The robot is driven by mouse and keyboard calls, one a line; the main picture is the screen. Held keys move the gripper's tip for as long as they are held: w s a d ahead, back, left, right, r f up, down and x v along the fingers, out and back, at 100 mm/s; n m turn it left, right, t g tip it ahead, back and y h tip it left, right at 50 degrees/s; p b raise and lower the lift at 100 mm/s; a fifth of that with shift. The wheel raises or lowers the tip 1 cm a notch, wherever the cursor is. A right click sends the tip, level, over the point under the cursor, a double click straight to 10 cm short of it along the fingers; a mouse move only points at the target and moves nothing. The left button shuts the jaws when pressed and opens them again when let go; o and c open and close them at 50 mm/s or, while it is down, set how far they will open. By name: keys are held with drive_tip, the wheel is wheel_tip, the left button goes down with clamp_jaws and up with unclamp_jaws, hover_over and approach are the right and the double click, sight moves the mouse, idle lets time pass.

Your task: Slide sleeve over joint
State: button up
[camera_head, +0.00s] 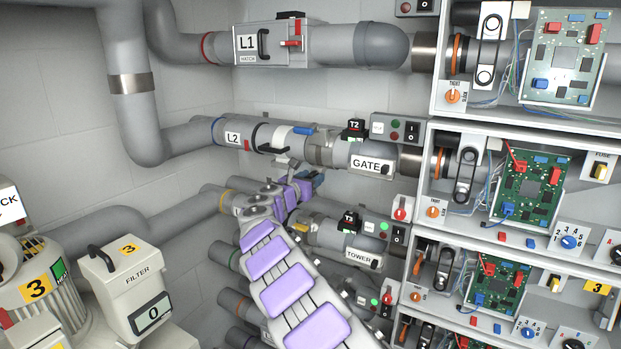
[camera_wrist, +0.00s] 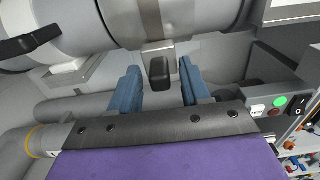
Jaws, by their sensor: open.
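The L2 pipe (camera_head: 233,136) runs across the middle of the head view toward the GATE section (camera_head: 369,164). A grey collar (camera_head: 320,148), which looks like the sleeve, sits around it left of GATE; I cannot tell exactly where the joint lies. My gripper (camera_wrist: 158,88) is open just below this pipe, its two blue fingers apart. A grey tab with a dark end (camera_wrist: 160,66) hangs from the pipe and shows between the fingers, without clear contact. In the head view my gripper (camera_head: 308,183) is partly hidden by my arm.
The TOWER pipe (camera_head: 340,238) runs below. Shelves with circuit boards (camera_head: 528,185) close off the right side.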

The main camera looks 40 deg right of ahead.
idle(0.3)
clamp_jaws()
idle(0.3)
